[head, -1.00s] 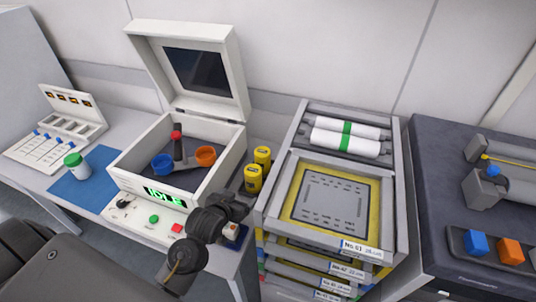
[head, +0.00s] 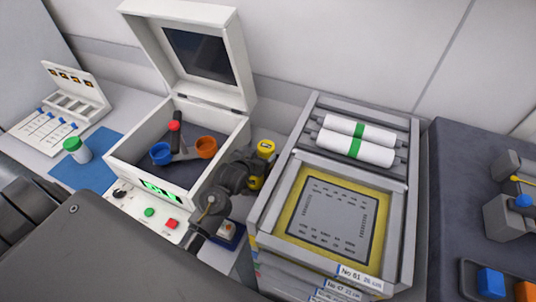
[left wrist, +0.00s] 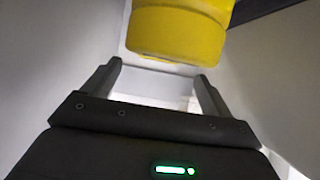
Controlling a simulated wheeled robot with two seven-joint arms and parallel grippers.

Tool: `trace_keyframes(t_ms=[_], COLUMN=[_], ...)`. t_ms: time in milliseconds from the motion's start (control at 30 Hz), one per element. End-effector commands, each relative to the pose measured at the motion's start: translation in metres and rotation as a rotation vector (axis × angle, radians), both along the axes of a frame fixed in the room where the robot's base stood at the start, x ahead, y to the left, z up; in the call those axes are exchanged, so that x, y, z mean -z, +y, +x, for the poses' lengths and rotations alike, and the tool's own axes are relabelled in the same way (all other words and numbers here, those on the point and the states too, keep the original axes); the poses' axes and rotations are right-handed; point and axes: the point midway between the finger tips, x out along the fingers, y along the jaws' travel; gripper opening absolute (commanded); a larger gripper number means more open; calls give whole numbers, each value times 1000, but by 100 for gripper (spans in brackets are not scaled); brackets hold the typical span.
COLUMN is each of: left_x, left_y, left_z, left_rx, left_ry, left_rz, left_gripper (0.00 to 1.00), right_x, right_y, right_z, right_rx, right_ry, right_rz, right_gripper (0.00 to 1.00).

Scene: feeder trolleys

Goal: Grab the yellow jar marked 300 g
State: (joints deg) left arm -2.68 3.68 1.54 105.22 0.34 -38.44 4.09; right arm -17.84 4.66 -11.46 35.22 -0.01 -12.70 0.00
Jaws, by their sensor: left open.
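Two yellow jars stand in the gap between the white open-lidded machine and the grey tray rack. The rear jar (head: 265,149) shows its top, and the front jar (head: 256,183) is largely hidden behind my left gripper (head: 249,170). I cannot read the weight marks on either. In the left wrist view one yellow jar (left wrist: 178,32) fills the top centre, just beyond the fingertips of my open, empty left gripper (left wrist: 159,73). I cannot tell which of the two it is. My right gripper is not in view.
The white machine (head: 122,158) with blue and orange cups stands close on the left. The grey rack (head: 270,205) with a yellow-edged tray and white rolls stands close on the right. A green-capped jar (head: 76,150) stands on a blue mat (head: 98,172) at far left.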

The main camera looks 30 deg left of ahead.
Motion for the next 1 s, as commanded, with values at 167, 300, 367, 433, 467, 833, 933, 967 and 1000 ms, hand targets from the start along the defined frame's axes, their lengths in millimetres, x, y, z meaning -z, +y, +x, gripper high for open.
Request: trace_keyframes(t_ms=[167, 300, 367, 433, 467, 833, 933, 967, 1000], left_x=[3, 3, 5, 9, 11, 24, 24, 24, 24], left_y=[-1, -1, -1, 0, 0, 2, 2, 1, 1], left_z=[6, 14, 21, 30, 34, 53, 53, 53, 53], left_rx=[2, 3, 3, 3, 3, 3, 3, 3, 3], left_ry=[1, 0, 2, 3, 2, 1, 1, 1, 1], left_rz=[0, 0, -1, -1, -1, 0, 0, 0, 0], left_gripper=[85, 85, 85, 85, 85, 85, 85, 81, 76], right_x=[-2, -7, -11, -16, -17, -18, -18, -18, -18], right_y=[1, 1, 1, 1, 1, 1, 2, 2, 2], right_z=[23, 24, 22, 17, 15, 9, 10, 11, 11], right_rx=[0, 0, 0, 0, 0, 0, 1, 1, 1], right_ry=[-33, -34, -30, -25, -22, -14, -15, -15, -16], right_rz=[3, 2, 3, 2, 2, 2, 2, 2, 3], right_gripper=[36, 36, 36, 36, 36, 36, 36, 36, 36])
